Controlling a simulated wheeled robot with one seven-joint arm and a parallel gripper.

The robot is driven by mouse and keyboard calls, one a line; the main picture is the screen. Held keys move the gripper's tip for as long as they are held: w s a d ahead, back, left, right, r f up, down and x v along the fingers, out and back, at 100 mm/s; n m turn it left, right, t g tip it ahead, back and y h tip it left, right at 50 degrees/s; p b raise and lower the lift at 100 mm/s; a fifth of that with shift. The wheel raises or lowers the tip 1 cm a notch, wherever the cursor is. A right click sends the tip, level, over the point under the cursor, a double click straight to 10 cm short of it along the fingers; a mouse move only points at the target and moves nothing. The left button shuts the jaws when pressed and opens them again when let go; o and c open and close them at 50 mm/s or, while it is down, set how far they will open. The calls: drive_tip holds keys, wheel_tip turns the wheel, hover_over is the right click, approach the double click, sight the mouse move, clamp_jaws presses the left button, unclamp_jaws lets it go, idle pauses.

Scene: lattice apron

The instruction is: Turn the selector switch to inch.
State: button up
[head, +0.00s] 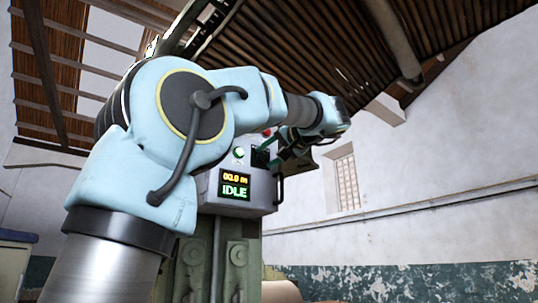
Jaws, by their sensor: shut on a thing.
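The grey control box (262,190) hangs on a green column in the head view, right of my arm. Its display (235,184) reads "00.0 m" and "IDLE". My gripper (270,158) is at the face of the box, right of a pale green button, with its fingers shut on the selector switch. The switch itself is hidden behind the fingers, so its position and the labels around it cannot be read.
The pale green button (238,152) sits just left of my gripper, and a red button (267,132) just above. A dark handle (280,188) sticks out at the box's right side. My arm covers much of the left. Open room lies to the right, before the wall (430,170).

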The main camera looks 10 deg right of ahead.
clamp_jaws()
drive_tip(key=shift+m, duration=0.3)
drive_tip(key=m, duration=0.3)
drive_tip(key=shift+f, duration=0.1)
drive_tip(key=m, duration=0.5)
drive_tip(key=shift+d, duration=0.1)
drive_tip(key=m+p, duration=0.2)
drive_tip(key=m, duration=0.3)
drive_tip(key=shift+f, duration=0.15)
drive_tip(key=shift+f+m+p, duration=0.15)
drive_tip(key=shift+m+p, duration=0.75)
drive_tip(key=shift+m, duration=1.2)
